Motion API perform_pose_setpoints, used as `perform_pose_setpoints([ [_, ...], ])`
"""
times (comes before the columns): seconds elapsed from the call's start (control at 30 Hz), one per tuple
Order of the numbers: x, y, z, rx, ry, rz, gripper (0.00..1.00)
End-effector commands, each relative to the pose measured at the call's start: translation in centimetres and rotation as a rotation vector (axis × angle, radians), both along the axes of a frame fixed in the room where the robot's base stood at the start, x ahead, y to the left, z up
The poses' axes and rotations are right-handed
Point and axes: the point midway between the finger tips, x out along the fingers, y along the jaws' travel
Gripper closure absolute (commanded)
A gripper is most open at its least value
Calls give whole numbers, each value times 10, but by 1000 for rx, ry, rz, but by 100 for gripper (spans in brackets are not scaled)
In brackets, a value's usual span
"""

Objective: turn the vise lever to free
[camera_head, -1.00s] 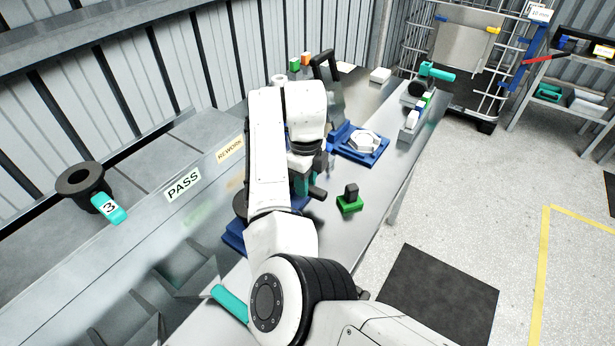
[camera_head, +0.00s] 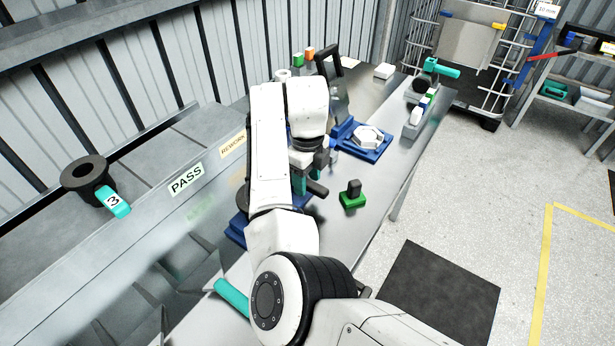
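My gripper (camera_head: 317,178) is dark and points down over the bench, below my white wrist. Teal parts (camera_head: 299,181) show right beside its fingers, partly hidden by my arm; I cannot tell whether the fingers touch them or how far they are apart. A blue base (camera_head: 237,229) with a dark round part shows from behind my arm, mostly hidden. Which part is the vise lever is not clear. Another teal handle (camera_head: 232,297) lies at the near bench edge, partly behind my arm.
A green block with a black knob (camera_head: 352,194) stands right of my gripper. A blue fixture (camera_head: 378,153) holds a white hexagonal part (camera_head: 367,137). A dark upright frame (camera_head: 330,75) stands behind. A black ring with a teal tag 3 (camera_head: 85,174) sits on the left chute.

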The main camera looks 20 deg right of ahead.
Motion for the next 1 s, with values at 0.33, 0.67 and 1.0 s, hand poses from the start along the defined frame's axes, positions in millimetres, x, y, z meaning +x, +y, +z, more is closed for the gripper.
perform_pose_setpoints([
  [0.33,0,0,4,0,0,1,47],
  [0.67,1,0,59,1,-4,0,47],
  [1.0,0,0,103,-1,-1,1,47],
])
